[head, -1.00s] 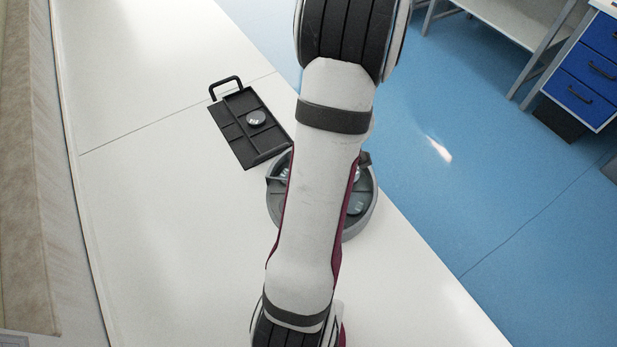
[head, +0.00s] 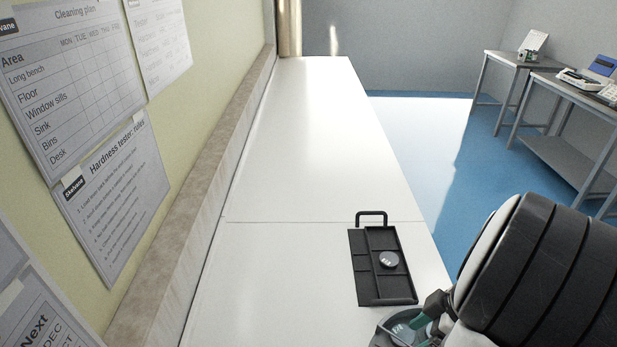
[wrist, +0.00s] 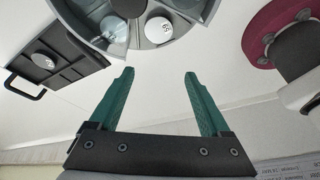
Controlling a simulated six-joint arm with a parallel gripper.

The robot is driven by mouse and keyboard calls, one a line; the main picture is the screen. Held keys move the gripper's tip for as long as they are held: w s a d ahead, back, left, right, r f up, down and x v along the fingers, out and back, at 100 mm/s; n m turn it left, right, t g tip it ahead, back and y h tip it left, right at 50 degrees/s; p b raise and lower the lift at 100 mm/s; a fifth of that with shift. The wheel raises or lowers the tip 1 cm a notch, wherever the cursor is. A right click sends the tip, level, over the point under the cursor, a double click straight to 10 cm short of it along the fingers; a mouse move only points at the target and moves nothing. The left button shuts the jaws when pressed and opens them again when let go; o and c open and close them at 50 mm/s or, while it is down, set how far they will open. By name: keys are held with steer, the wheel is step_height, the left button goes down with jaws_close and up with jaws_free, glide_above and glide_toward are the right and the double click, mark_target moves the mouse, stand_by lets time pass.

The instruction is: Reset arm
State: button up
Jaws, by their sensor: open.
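My gripper (wrist: 159,73) is open, its two green fingers apart with nothing between them in the wrist view. In the head view part of a green finger (head: 434,304) shows at the lower right, beside my large dark arm joint. A round grey divided tray (wrist: 208,14) lies beyond the fingertips in the wrist view, with a pale disc (wrist: 158,29) inside. In the head view only part of the round tray (head: 380,338) shows at the bottom edge. The fingers appear clear of it in the wrist view.
A black compartment tray (head: 368,290) with a handle holds a silver disc (head: 388,259) on the white bench (head: 310,140). The bench is clear beyond it. A wall with notices (head: 110,200) runs along the left. Tables with instruments (head: 580,82) stand at the far right.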

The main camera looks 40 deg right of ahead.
steer(key=w+a+r+m+g, duration=0.1)
steer(key=w+a+r+m, duration=0.15)
steer(key=w+a, duration=0.75)
steer(key=w+a+r+m, duration=0.3)
steer(key=w+a, duration=0.1)
steer(key=a, duration=0.8)
steer(key=s+a+r+m+g, duration=0.1)
steer(key=s+a+m+g, duration=0.2)
steer(key=s+a, duration=0.5)
steer(key=shift+a+r, duration=0.3)
